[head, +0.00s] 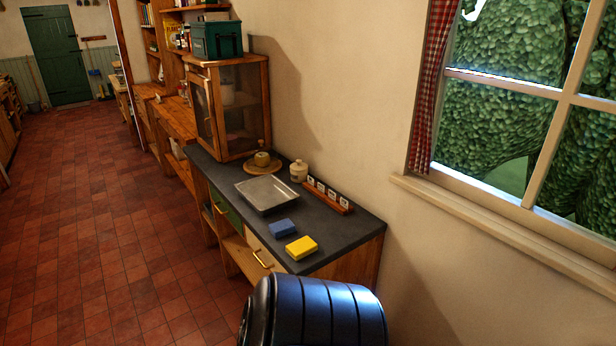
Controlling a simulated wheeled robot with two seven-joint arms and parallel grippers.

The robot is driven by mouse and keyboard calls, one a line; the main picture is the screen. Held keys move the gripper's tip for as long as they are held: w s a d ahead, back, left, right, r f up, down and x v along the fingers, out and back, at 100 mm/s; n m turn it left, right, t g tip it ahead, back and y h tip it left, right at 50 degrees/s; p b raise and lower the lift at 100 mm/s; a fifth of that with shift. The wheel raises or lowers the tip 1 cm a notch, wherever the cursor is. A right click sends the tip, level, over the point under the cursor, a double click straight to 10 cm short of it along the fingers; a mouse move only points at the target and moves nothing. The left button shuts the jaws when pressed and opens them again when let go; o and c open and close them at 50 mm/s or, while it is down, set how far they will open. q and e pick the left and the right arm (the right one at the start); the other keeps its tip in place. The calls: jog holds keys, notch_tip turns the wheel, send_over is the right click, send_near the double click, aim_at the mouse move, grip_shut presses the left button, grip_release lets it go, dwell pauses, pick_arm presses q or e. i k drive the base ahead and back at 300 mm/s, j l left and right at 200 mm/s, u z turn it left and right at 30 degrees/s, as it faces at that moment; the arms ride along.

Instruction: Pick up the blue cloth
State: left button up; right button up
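A small, folded-looking blue block (283,228), the only small blue item on the counter, lies flat on the dark worktop (232,208) near its front end. It looks like the blue cloth, but it is too small to tell cloth from sponge. A yellow block (301,248) lies just in front of it, close to the worktop's near end. Neither of my grippers is in view, and nothing covers the blue item.
A grey metal tray (267,194) lies behind the blue item. A lidded pot (299,171) and a wooden rack with small labels (328,196) stand along the wall. A dark blue ribbed barrel-like shape (318,312) fills the bottom foreground. Tiled floor (110,250) at left is clear.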

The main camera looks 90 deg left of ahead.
aim_at(283, 228)
jog(key=u, duration=2.95)
